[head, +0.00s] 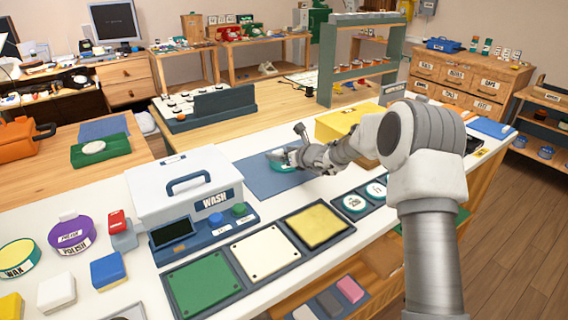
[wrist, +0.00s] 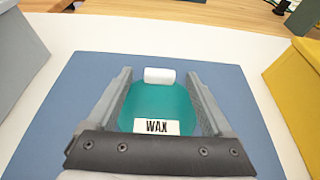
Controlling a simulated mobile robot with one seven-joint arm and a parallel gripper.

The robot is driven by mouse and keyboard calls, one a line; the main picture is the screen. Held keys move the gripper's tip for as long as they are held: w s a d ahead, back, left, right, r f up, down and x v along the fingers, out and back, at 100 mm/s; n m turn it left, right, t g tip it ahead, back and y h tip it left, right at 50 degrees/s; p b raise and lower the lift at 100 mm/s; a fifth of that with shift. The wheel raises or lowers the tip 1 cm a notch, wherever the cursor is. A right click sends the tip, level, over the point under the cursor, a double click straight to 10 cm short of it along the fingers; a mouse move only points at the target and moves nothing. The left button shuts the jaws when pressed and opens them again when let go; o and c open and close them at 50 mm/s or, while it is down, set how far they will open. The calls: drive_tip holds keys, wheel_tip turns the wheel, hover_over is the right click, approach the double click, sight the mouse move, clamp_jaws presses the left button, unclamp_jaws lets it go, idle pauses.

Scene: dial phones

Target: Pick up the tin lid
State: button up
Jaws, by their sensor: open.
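A teal piece with a white WAX label and a white block-like part at its far edge, seemingly the tin lid (wrist: 158,100), lies on a blue mat (wrist: 60,110) in the wrist view. In the head view the teal lid (head: 284,167) shows only partly, under my gripper (head: 282,157). My gripper (wrist: 158,82) is open, with one finger on each side of the lid. I cannot tell whether the fingers touch it. The lid's near edge is hidden behind the dark gripper bar.
A white WASH box (head: 185,187) stands left of the mat, and a yellow box (head: 345,122) stands behind my arm on the right. Green, white and yellow pads (head: 265,252) lie in front. WAX (head: 18,258) and POLISH (head: 72,233) tins stand far left.

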drive_tip(key=shift+w+a+f, duration=0.1)
drive_tip(key=shift+w+a, duration=0.05)
drive_tip(key=shift+w, duration=0.05)
drive_tip(key=c, duration=1.3)
clamp_jaws()
